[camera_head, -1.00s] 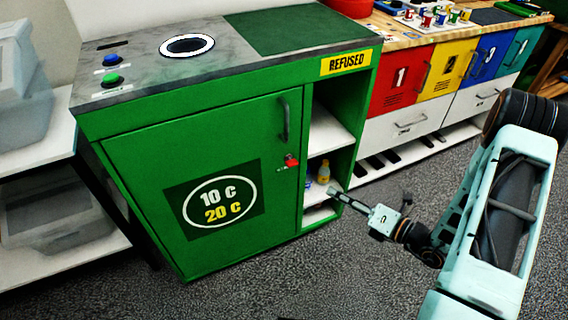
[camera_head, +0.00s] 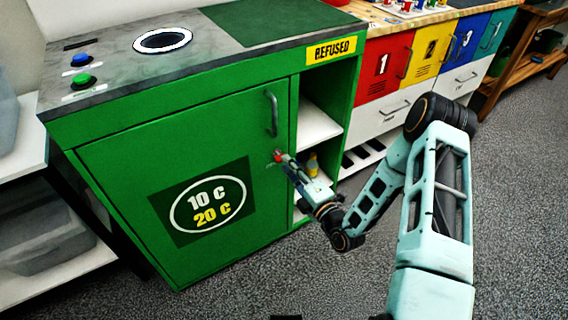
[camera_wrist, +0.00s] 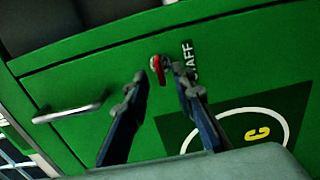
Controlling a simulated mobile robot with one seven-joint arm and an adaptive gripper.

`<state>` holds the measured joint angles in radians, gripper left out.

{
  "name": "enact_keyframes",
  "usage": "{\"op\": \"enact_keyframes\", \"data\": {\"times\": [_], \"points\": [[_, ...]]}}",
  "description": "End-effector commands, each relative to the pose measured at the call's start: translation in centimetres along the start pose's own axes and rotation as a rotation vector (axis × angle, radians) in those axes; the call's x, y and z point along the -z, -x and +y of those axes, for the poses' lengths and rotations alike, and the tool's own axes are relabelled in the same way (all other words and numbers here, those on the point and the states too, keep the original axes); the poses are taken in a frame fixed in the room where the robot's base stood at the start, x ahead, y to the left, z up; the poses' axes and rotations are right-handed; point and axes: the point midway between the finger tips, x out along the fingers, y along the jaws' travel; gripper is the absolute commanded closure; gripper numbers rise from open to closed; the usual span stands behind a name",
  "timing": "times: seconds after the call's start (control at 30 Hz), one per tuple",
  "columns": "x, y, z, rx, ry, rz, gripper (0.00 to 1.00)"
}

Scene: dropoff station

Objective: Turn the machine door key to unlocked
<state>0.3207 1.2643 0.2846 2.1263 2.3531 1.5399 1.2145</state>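The green machine door (camera_head: 130,170) is closed, with a grey bar handle (camera_head: 272,114) near its right edge. The red key (camera_wrist: 157,69) sits in the door beside the word STAFF in the wrist view, its long side nearly upright in that picture. The key also shows as a small red spot in the head view (camera_head: 278,157), partly hidden by my gripper. My gripper (camera_wrist: 160,82) is open in the wrist view, its two fingers on either side of the key with gaps visible. In the head view my gripper (camera_head: 283,160) reaches the door just below the handle.
The top carries a blue button (camera_head: 81,60) and a green button (camera_head: 84,80). Coloured numbered bins (camera_head: 385,68) stand farther right. Grey floor (camera_head: 510,180) is free at right.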

Motion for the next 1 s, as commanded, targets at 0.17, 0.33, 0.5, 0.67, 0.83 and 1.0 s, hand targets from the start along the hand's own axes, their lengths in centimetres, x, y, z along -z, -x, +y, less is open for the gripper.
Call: {"op": "enact_keyframes", "data": {"times": [0.17, 0.33, 0.5, 0.67, 0.83, 1.0], "points": [[0.0, -2.1, -0.1, 0.0, 0.002, 0.002, 0.77], [0.0, -2.7, 0.0, 0.001, 0.0, 0.001, 0.77], [0.0, -2.7, 0.0, 0.001, 0.0, 0.001, 0.77], [0.0, -2.7, 0.0, 0.001, 0.0, 0.001, 0.9], [0.0, -2.7, 0.0, 0.001, 0.0, 0.001, 1.0], [0.0, -2.7, 0.0, 0.001, 0.002, 0.001, 1.0]]}}
